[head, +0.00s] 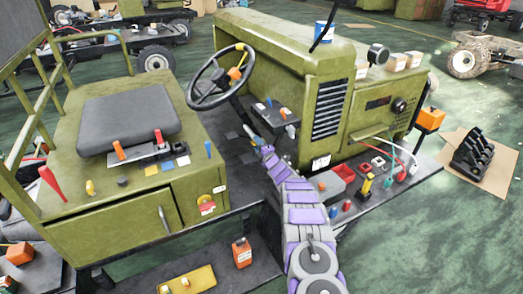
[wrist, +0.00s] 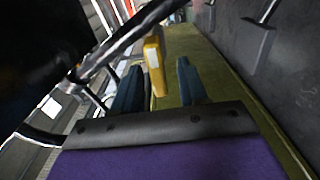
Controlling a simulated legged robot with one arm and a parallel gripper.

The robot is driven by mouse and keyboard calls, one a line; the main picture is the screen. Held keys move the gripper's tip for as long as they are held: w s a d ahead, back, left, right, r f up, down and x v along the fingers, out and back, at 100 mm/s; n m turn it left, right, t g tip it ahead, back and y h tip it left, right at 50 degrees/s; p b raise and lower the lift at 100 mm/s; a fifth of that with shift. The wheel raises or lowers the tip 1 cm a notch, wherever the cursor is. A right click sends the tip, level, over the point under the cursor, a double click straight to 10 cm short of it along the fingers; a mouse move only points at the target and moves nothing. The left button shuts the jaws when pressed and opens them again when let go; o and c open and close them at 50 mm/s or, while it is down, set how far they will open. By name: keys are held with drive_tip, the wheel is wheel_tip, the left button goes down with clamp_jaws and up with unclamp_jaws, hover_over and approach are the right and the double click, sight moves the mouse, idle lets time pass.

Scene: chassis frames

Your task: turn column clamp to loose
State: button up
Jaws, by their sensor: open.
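The column clamp appears to be the orange-yellow lever (head: 237,72) at the steering wheel (head: 217,77) in the head view. In the wrist view a yellow lever (wrist: 154,62) stands upright ahead, in line with the gap between my fingers; it looks like the same clamp. My gripper (wrist: 159,72) is open, with one blue-grey finger to each side of the lever's lower part in the picture. I cannot tell whether either finger touches it. In the head view my purple arm reaches up from the bottom, and its end is small below the wheel.
A dark bar, likely the wheel rim (wrist: 125,37), crosses the wrist view's upper left, close to my fingers. A grey panel with a lever or pedal (wrist: 255,40) is at right. In the head view, the seat (head: 128,118) is left and the hood (head: 290,40) right.

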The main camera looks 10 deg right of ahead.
drive_tip(key=shift+s, duration=0.1)
drive_tip(key=p+v, duration=0.2)
drive_tip(key=v, duration=1.5)
drive_tip(key=shift+f, duration=0.1)
